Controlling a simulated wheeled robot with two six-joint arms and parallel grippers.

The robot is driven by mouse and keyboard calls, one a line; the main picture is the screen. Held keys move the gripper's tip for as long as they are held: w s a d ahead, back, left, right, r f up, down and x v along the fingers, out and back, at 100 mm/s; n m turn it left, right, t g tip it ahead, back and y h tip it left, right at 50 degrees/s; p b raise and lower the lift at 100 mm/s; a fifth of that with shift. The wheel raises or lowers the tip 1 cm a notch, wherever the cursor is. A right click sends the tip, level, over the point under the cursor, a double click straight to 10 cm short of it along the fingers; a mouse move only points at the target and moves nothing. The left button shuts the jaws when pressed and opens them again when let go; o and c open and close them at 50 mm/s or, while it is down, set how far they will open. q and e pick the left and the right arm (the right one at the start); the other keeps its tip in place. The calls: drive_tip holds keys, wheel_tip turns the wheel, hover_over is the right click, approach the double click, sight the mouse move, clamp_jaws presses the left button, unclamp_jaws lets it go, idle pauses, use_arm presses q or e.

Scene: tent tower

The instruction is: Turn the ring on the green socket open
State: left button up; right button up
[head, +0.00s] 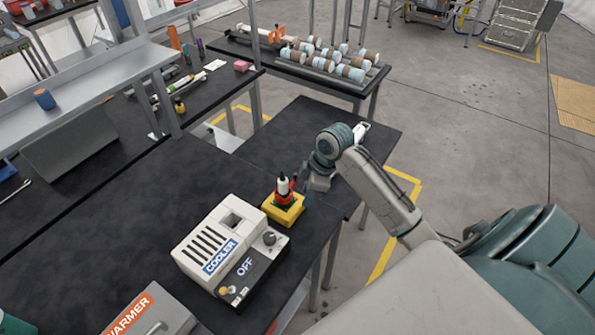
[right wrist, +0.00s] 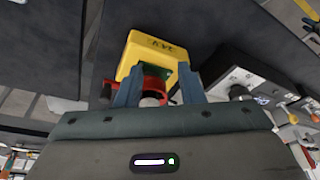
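A yellow block (head: 283,209) stands on the dark table beside the cooler. It also shows in the right wrist view (right wrist: 152,50). On it is a red ring (head: 284,196) with a white, dark-banded piece (head: 283,184) standing up from its middle. In the right wrist view, part of the green socket (right wrist: 151,71) shows between the block and the red ring (right wrist: 160,86). My right gripper (right wrist: 158,88) has its two fingers spread apart, one on each side of the ring. Whether they touch it is unclear. My left gripper is out of view.
The white cooler (head: 218,242), marked OFF, stands close to the block. A warmer (head: 150,312) is at the bottom edge. A rack of several cylinders (head: 330,66) is on the back table. The table right of the block is mostly bare.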

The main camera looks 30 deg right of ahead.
sight(296, 174)
drive_tip(key=w+d+r+n+y, duration=0.1)
drive_tip(key=w+d+r+n, duration=0.2)
drive_tip(key=w+d+r, duration=0.45)
drive_tip(key=a+f+p, duration=0.2)
drive_tip(key=f, duration=0.1)
drive_tip(key=a+f+p, duration=0.2)
drive_tip(key=a+f, duration=0.1)
drive_tip(key=shift+w+a+f, duration=0.15)
drive_tip(key=shift+f, duration=0.1)
drive_tip(key=shift+w+a+f, duration=0.1)
drive_tip(key=shift+a+f, duration=0.05)
drive_tip(key=shift+f, duration=0.5)
clamp_jaws()
